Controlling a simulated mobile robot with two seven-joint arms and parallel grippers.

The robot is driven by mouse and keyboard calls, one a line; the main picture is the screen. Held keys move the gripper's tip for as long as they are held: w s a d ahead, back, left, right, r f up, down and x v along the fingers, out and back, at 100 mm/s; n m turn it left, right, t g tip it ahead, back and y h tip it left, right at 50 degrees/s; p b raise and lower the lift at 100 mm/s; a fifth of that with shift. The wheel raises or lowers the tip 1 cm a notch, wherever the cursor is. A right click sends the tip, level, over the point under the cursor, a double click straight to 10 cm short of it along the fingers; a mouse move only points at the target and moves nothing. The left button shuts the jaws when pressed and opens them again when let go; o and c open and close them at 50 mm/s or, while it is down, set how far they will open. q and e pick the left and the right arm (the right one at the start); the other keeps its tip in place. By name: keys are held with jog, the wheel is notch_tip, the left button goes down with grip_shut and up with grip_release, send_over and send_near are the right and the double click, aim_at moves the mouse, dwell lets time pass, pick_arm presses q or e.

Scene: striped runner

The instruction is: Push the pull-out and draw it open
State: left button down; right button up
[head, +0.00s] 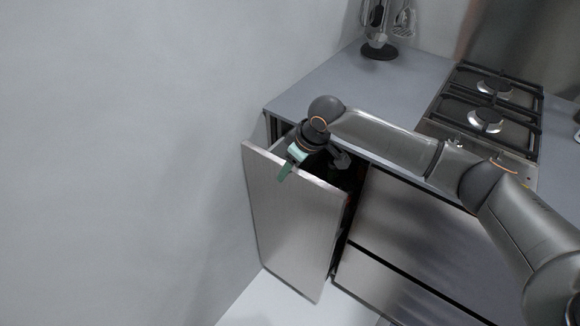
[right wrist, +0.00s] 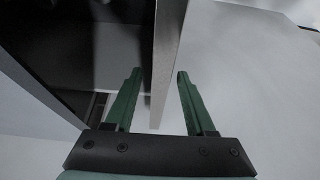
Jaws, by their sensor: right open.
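The pull-out (head: 290,225) is a tall brushed-metal front at the left end of the counter. It stands out from the cabinet, partly open, with a dark gap behind its top edge. My right gripper (head: 289,165) is at that top edge, pointing down. In the right wrist view the pull-out's panel (right wrist: 166,50) runs between the two green fingers of the open gripper (right wrist: 158,76), with a visible gap beside the right finger. Contact with the left finger is hard to tell. The pull-out's inside is mostly dark and hidden by my arm. My left gripper is not in view.
The grey countertop (head: 330,85) lies behind, with a utensil holder (head: 379,50) at the back and a gas hob (head: 485,110) at the right. Metal drawer fronts (head: 410,235) stand right of the pull-out. A plain wall (head: 120,150) is on the left; pale floor (head: 265,305) shows below.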

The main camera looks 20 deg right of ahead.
grip_shut()
dwell(0.4)
dwell(1.0)
